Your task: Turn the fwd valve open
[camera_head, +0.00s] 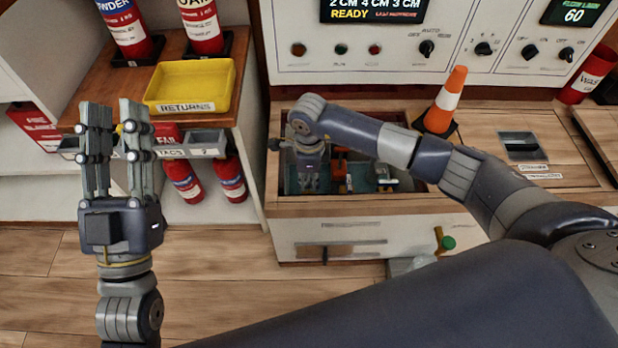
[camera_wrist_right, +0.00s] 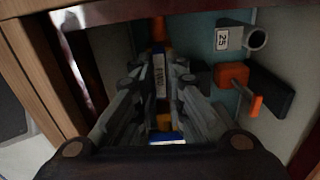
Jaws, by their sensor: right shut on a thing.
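My right gripper (camera_head: 309,183) reaches down into the open recess (camera_head: 405,203) in the bench top. In the right wrist view its fingers (camera_wrist_right: 160,105) are closed around the fwd valve, which is mostly hidden between them. A small white label (camera_wrist_right: 160,74) shows between the fingers, its print too small to read surely. An orange part (camera_wrist_right: 158,28) shows beyond the fingertips. A second orange handle (camera_wrist_right: 234,75) stands to the right, apart from the gripper; it also shows in the head view (camera_head: 340,176). My left gripper (camera_head: 116,112) is open, empty and raised at the left.
An orange cone (camera_head: 446,98) stands on the bench behind my right arm. A yellow RETURNS tray (camera_head: 190,84) and red extinguishers (camera_head: 203,25) are at the left. A white control panel (camera_head: 365,45) rises behind. A "25" tag (camera_wrist_right: 224,39) and a grey ring (camera_wrist_right: 256,38) lie inside the recess.

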